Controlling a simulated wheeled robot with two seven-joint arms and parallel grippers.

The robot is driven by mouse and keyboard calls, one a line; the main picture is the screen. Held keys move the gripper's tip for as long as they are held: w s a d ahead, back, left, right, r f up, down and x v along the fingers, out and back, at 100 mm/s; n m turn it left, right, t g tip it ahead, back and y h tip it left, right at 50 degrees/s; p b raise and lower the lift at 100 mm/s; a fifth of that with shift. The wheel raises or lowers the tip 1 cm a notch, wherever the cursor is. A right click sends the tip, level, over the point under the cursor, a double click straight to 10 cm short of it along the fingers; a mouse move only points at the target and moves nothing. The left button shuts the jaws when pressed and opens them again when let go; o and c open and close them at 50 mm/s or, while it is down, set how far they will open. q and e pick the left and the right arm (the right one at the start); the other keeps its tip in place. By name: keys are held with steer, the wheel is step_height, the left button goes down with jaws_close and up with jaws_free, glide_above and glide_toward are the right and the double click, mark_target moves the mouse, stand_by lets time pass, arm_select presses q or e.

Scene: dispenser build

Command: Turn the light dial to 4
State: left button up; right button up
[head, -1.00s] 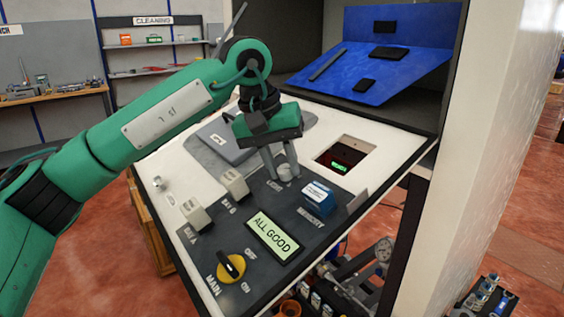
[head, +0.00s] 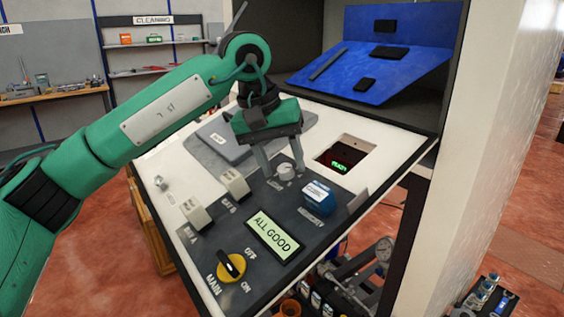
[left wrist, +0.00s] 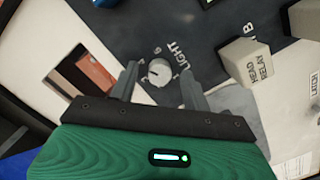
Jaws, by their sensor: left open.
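The light dial (head: 286,171) is a small round grey-white knob on the dark control panel, near its upper end. It also shows in the left wrist view (left wrist: 159,72), with the word LIGHT beside it. My left gripper (head: 284,170) is open, its two fingers pointing down on either side of the dial with gaps to the knob. In the left wrist view the fingertips (left wrist: 158,72) flank the dial. The numbers around the dial are too small to read surely. My right gripper is not in view.
A blue-and-white block (head: 318,197) labelled HUMIDITY sits just right of the dial. A square opening (head: 346,157) lies to the right.

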arm_select(q)
steer(key=v, duration=1.3)
steer(key=shift+b, duration=0.35)
steer(key=shift+s+r, duration=0.1)
